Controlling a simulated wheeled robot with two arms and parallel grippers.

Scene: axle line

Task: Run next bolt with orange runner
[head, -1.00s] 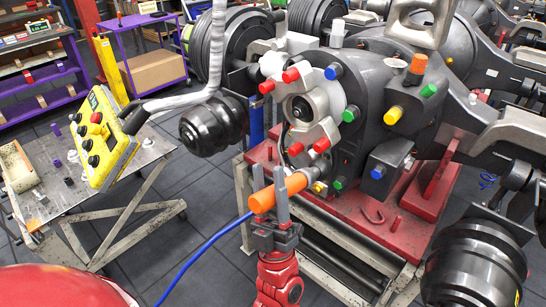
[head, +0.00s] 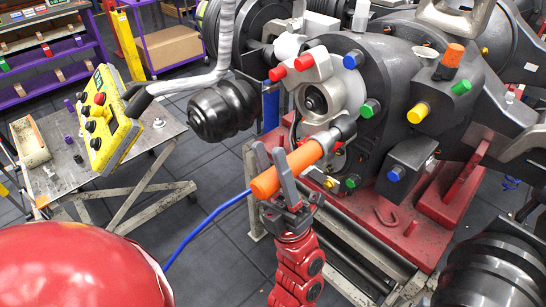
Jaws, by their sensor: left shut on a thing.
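The orange runner (head: 308,157) is a tool with an orange body, a grey nose and a blue hose trailing left. My left gripper (head: 270,151) is shut around its body. The runner tilts up to the right, its grey nose (head: 344,126) at the lower side of the light metal caliper-like part (head: 327,98) on the axle hub. Whether the nose touches a bolt cannot be told. Two red bolts (head: 277,74) (head: 304,62) show on the upper part. The lower red bolts are mostly hidden behind the nose. My right gripper is not seen.
Blue (head: 354,59), green (head: 371,108) and yellow (head: 418,112) caps stick out from the dark housing. A yellow control box (head: 102,118) hangs over a grey cart at left. The red stand (head: 410,243) lies below. A black cylinder (head: 223,110) hangs near the hub.

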